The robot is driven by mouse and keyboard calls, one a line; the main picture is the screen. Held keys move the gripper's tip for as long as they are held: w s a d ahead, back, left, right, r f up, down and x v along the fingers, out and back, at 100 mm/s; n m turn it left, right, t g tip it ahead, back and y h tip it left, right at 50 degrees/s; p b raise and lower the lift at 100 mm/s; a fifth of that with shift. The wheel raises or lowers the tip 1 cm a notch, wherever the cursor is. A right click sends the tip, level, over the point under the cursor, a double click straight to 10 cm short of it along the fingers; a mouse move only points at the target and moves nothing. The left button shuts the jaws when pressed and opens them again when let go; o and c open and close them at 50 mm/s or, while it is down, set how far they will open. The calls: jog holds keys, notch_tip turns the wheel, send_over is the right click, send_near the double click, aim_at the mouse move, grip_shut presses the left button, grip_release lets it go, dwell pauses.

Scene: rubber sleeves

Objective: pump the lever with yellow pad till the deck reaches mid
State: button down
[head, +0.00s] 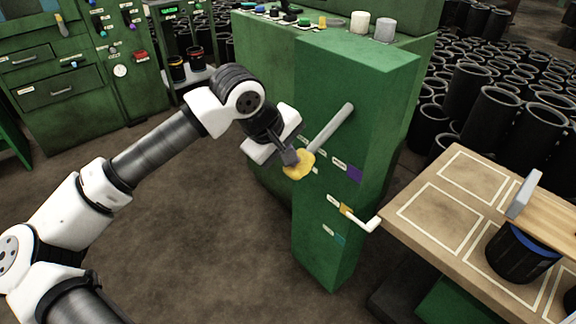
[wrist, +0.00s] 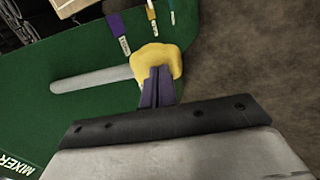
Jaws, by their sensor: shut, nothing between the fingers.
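The lever (head: 331,127) is a grey bar slanting from the front of the green cabinet down to a yellow pad (head: 299,166) at its end. My gripper (head: 290,157) is shut and empty, with its fingertips right at the yellow pad. In the wrist view the lever (wrist: 92,79) reaches in from the left, and the yellow pad (wrist: 156,66) is just beyond the tips of my shut fingers (wrist: 157,80); whether they touch it I cannot tell. The deck (head: 428,211) appears to be the wooden table with white outlined squares at the right.
A smaller white lever (head: 363,223) with a yellow tag sticks out lower on the green cabinet (head: 335,75). Many black sleeves (head: 492,112) crowd the floor behind. Open floor (head: 190,230) lies left of the cabinet.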

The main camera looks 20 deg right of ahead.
jog(key=shift+d+f+h+b, duration=0.1)
jog(key=shift+f+h+b, duration=0.2)
jog(key=shift+f+b, duration=0.35)
jog(key=shift+s+r, duration=0.1)
